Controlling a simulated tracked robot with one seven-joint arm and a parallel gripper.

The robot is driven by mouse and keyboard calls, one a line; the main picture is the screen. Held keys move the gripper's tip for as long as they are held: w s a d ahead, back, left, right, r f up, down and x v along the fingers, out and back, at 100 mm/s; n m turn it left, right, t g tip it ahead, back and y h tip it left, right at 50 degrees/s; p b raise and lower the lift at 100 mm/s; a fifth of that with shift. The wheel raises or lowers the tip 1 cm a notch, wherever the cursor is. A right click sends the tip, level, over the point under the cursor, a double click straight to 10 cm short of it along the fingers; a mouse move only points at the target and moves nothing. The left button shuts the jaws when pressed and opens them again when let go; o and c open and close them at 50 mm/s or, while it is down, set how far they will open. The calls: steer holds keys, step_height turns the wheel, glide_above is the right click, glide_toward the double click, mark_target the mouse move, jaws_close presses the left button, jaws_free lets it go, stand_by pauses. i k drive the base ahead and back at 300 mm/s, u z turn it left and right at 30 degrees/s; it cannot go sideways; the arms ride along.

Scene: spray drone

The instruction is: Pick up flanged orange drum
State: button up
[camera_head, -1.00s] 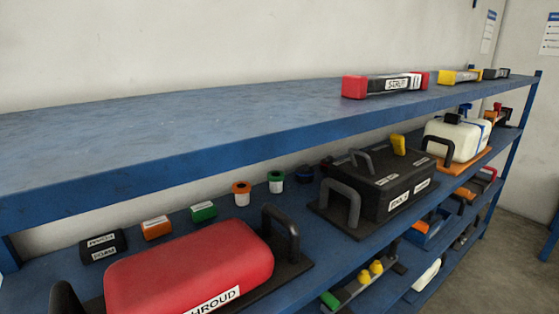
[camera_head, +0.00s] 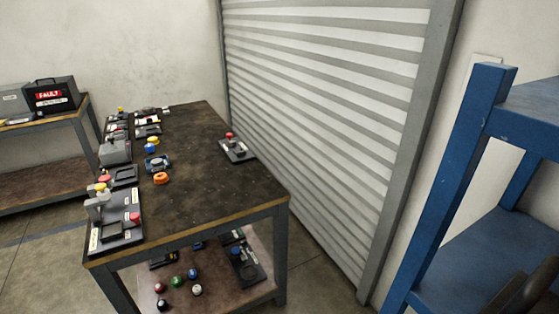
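No drum that I can clearly identify as the flanged orange drum shows now. A small round orange piece (camera_head: 161,178) lies on the dark workbench top (camera_head: 215,180); it is too small to tell whether it has a flange. My gripper is not in view.
Several devices with coloured knobs line the bench's left side, with a small red-knobbed device (camera_head: 238,148) at its right edge. Small coloured balls (camera_head: 177,282) lie on its lower shelf. A roller shutter (camera_head: 320,110) stands behind. The blue rack (camera_head: 470,180) stands at right. A black FAULT box (camera_head: 50,95) sits far left.

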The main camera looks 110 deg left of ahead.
mark_target(160, 178)
steer(key=z, duration=0.45)
steer(key=i, duration=0.15)
steer(key=u, duration=3.1)
steer(key=i, duration=0.2)
steer(key=u, duration=1.65)
steer(key=i, duration=1.65)
steer(key=z, duration=0.25)
